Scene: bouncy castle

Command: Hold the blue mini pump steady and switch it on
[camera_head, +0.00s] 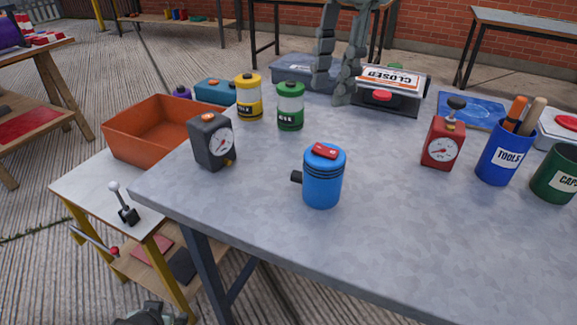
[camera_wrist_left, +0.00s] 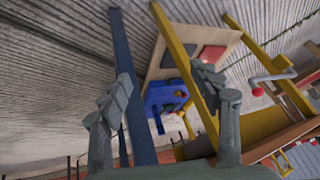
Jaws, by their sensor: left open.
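The blue mini pump (camera_head: 322,182) stands upright near the front edge of the grey table. It has a red switch (camera_head: 325,151) on top and a dark nozzle on its left side. I cannot tell the switch's setting. My right gripper (camera_head: 331,92) is open and empty, fingers down, over the back of the table, well behind the pump. My left gripper (camera_wrist_left: 162,76) is open and empty in the left wrist view, with the floor and a low table beyond it. In the head view only a grey part shows at the bottom edge, below the table and apart from the pump.
A black gauge box (camera_head: 212,142), a green jar (camera_head: 290,106) and a yellow jar (camera_head: 249,97) stand behind the pump. A red gauge (camera_head: 442,142) and a blue tools cup (camera_head: 506,153) stand right. An orange bin (camera_head: 143,149) sits left. The tabletop around the pump is clear.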

